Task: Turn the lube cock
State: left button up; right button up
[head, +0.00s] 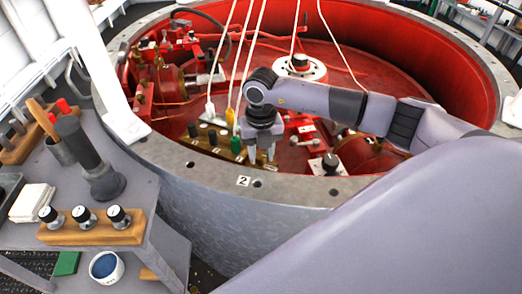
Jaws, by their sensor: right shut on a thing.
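My right gripper (262,157) points down inside the red machinery well, at the right end of a brass-coloured block (208,141). It is shut on a small part there, which looks like the lube cock; the fingers hide most of it, so its handle angle cannot be told. Dark knobs stand along the block. Beside the gripper are a yellow-topped fitting (231,117) and a green one (236,145). My left gripper is not in view.
A grey stone-like rim (175,153) marked 2 encloses the well. Pale cords hang in behind the gripper. A black knob (330,162) sits to its right. A side bench at left holds a dark torch-like tool (95,165) and a wooden gauge block (90,230).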

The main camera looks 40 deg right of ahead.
jog(key=shift+m, duration=0.8)
jog(key=o, duration=1)
jog(key=shift+o, duration=0.2)
